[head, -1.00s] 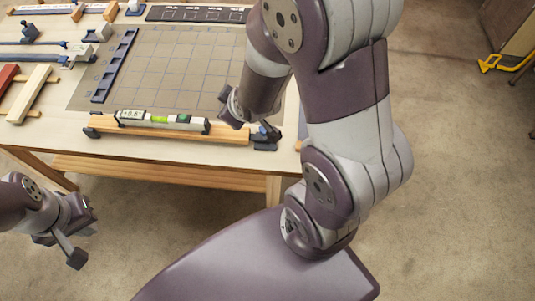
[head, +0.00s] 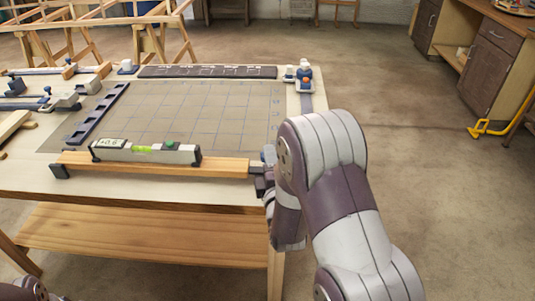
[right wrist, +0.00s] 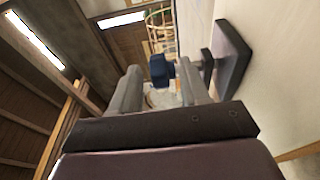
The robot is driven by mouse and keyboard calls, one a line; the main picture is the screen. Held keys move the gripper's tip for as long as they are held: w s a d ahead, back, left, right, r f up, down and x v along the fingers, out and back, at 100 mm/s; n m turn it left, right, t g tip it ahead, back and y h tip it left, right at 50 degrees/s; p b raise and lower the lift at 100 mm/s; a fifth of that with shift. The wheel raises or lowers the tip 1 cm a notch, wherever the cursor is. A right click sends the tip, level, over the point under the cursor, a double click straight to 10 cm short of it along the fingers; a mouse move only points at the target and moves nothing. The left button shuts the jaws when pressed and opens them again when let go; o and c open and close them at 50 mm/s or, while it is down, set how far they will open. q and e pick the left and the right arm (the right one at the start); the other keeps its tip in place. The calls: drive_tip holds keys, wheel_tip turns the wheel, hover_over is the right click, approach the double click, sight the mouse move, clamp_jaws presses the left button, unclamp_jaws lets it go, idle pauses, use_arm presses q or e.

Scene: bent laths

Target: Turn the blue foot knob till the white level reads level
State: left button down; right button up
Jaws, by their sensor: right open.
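The white level (head: 145,151) lies along a wooden lath (head: 225,167) near the table's front edge. Its small display seems to read +0.6, and its green vial shows. Dark feet carry the lath's ends. My right gripper (head: 267,174) is at the lath's right end, partly hidden by my own arm. In the right wrist view the open fingers (right wrist: 158,85) stand either side of the blue foot knob (right wrist: 161,70). I cannot tell whether they touch it. The knob's stem runs to a dark foot plate (right wrist: 233,58). My left gripper is out of view.
A gridded mat (head: 190,112) covers the table behind the lath, with a dark notched strip (head: 98,113) at its left. Clamps and wood pieces lie on the left. A blue-and-white object (head: 304,78) stands at the back right corner.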

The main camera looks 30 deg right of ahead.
drive_tip(key=x, duration=0.4)
drive_tip(key=c, duration=0.8)
drive_tip(key=shift+w, duration=0.1)
drive_tip(key=shift+r+n+y, duration=0.1)
drive_tip(key=shift+n+y, duration=0.2)
drive_tip(key=shift+y, duration=0.1)
